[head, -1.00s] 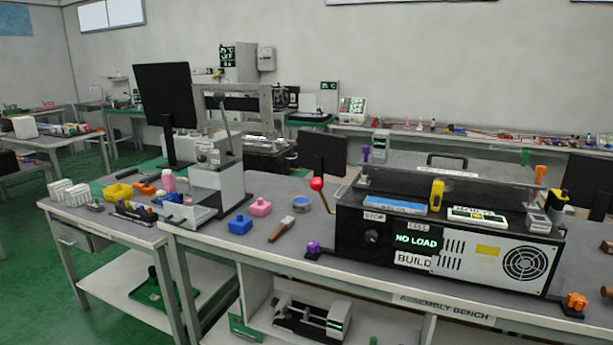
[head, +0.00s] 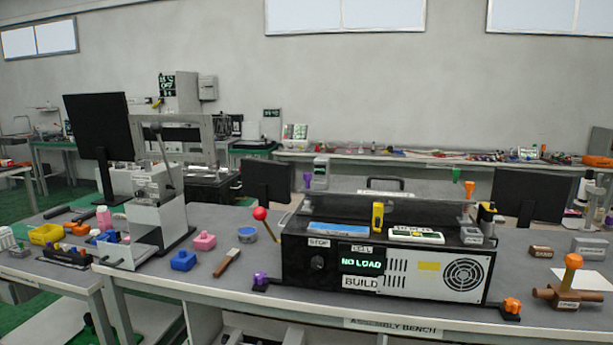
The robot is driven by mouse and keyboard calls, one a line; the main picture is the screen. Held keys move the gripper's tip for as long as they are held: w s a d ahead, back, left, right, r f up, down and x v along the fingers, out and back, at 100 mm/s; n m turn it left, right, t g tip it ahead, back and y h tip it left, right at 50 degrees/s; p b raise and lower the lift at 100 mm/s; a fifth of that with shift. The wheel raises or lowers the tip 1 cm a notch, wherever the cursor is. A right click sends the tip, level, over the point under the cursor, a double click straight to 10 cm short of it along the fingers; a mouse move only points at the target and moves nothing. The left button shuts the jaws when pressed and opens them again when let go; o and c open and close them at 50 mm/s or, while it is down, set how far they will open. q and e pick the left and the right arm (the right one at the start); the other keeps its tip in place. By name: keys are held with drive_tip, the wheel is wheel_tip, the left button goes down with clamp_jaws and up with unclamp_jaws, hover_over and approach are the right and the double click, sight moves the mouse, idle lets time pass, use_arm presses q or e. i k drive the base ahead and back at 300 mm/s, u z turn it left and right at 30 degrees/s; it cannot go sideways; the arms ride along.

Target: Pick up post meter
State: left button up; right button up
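I cannot tell for certain which object is the post meter. A yellow upright device (head: 378,218) stands on the black bench machine (head: 302,262), whose display reads NO LOAD. A small grey box-like device (head: 471,236) sits at the machine's top right. A white and green panel (head: 416,236) and a blue one (head: 338,229) lie on its top. Neither of my grippers shows in the view.
The machine stands on the assembly bench (head: 215,285). A red-knobbed lever (head: 260,214) rises at its left. A grey lever press (head: 160,215), pink block (head: 204,241), blue block (head: 183,260) and brush (head: 227,262) are further left. A brown fixture (head: 567,295) stands right.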

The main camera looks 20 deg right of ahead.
sight(321, 163)
drive_tip(key=u, duration=0.2)
drive_tip(key=i, duration=0.7)
drive_tip(key=u, duration=1.65)
drive_tip(key=i, duration=1.55)
drive_tip(key=z, duration=1.6)
